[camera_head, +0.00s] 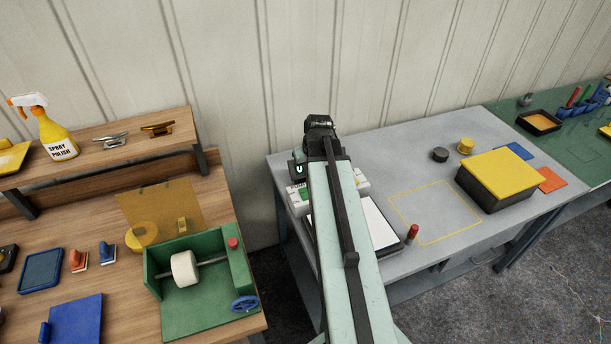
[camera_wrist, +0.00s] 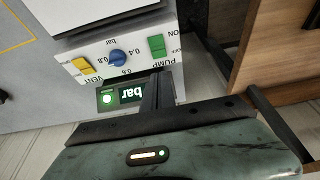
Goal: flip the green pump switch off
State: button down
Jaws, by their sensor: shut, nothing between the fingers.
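The green pump switch (camera_wrist: 157,45) sits on a white control panel (camera_wrist: 135,72) in the wrist view, beside the labels PUMP, ON and OFF. Which way it is tilted I cannot tell. It also shows in the head view (camera_head: 304,194), just left of my arm. My gripper (camera_wrist: 159,76) is shut and empty. Its dark fingers point at the panel near the PUMP label, just below the switch in the wrist picture, and seem apart from the switch. In the head view my arm hides the fingertips and much of the panel.
A blue knob (camera_wrist: 117,58) and yellow VENT switch (camera_wrist: 83,66) share the panel. A lit display (camera_wrist: 130,94) and green lamp (camera_wrist: 107,98) stand close by the fingers. A wooden bench (camera_head: 120,290) stands left.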

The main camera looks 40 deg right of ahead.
aim_at(303, 190)
jog(key=b+x, duration=0.3)
jog(key=x, duration=0.1)
jog(key=b+x, duration=0.4)
jog(key=s+b+x, duration=0.1)
jog(key=b+x, duration=0.3)
jog(key=shift+w+a+f, duration=0.1)
jog(key=shift+w+f, duration=0.05)
jog(key=shift+f, duration=0.35)
jog(key=shift+r, duration=0.15)
